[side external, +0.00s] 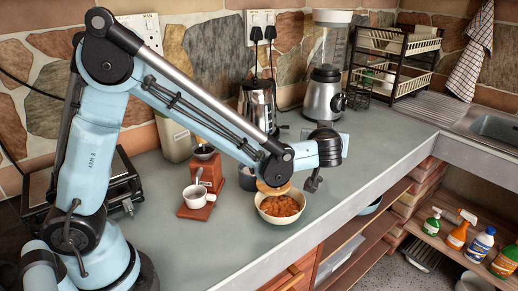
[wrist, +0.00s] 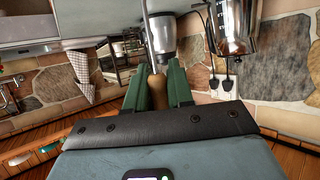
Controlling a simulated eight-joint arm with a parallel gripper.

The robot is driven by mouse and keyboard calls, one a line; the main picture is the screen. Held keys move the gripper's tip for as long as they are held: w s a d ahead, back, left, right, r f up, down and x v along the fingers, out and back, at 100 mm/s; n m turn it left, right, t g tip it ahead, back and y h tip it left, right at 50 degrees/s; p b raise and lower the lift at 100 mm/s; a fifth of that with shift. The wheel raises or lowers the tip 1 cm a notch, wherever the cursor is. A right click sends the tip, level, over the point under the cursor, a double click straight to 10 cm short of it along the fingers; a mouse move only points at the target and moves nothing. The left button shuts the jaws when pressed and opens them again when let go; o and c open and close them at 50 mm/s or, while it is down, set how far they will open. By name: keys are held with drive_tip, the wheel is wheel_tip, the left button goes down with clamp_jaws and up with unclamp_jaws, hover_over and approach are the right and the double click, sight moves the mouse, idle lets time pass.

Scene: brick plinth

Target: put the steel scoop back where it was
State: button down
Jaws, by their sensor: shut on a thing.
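My gripper (wrist: 157,72) has its two green fingers shut on the tan handle of the steel scoop (wrist: 157,92) in the wrist view. A thin grey shaft runs up from the handle toward the top edge; the scoop's far end is not clear. In the side view my gripper (side external: 313,182) is small and dark, held above and right of a cream bowl (side external: 262,212) of orange-brown food. The scoop cannot be made out clearly there. A tan piece (side external: 272,187) shows at the bowl's back edge; I cannot tell what it is.
A white cup (side external: 197,196) sits on a red-brown stand left of the bowl. A steel kettle (side external: 257,103) and a blender (side external: 323,98) stand behind. A dish rack (side external: 395,60) and sink (side external: 495,128) are at right. The counter right of the bowl is clear to its front edge.

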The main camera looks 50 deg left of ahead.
drive_tip(key=shift+w+a+f, duration=0.2)
drive_tip(key=shift+a+f, duration=0.1)
drive_tip(key=shift+f, duration=0.6)
drive_tip(key=shift+w+a+f, duration=0.2)
drive_tip(key=shift+a+f, duration=0.15)
drive_tip(key=shift+f, duration=0.55)
drive_tip(key=shift+w+a+f, duration=0.2)
drive_tip(key=shift+a+f, duration=0.1)
drive_tip(key=shift+f, duration=0.7)
drive_tip(key=c, duration=1)
unclamp_jaws()
